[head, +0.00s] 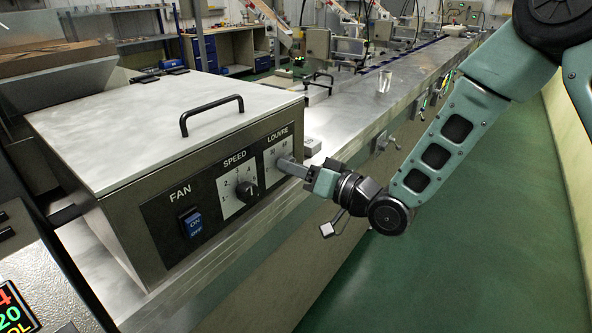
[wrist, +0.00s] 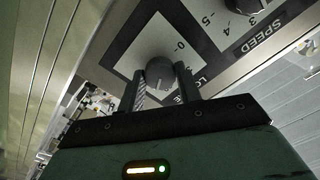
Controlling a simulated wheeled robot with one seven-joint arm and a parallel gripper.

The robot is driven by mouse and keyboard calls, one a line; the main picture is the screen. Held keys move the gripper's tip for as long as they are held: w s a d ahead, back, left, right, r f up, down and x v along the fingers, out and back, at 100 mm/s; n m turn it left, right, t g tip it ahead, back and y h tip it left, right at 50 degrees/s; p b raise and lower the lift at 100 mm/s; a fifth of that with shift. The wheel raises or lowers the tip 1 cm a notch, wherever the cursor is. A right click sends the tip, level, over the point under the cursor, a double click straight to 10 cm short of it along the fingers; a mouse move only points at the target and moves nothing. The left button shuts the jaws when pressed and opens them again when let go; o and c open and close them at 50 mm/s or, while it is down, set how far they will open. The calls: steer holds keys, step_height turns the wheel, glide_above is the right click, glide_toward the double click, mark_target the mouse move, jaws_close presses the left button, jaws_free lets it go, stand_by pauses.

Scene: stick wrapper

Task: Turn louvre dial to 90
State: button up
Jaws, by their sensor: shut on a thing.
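The louvre dial (wrist: 160,72) is a round grey knob on a white scale plate, seen in the wrist view. My gripper (wrist: 165,85) has one finger on each side of it and is shut on it. The dial's exact setting cannot be read.
The speed dial (head: 247,190) and the blue fan switch (head: 191,223) sit left of the louvre dial on the same panel. A black handle (head: 212,112) stands on the machine's lid. The steel conveyor (head: 400,85) runs back to the right. The green floor (head: 470,230) is clear.

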steer(key=m, duration=0.5)
steer(key=shift+m, duration=0.5)
steer(key=o, duration=1)
steer(key=shift+d, duration=0.1)
steer(key=p+v, duration=0.7)
steer(key=v, duration=1)
steer(key=shift+s, duration=0.2)
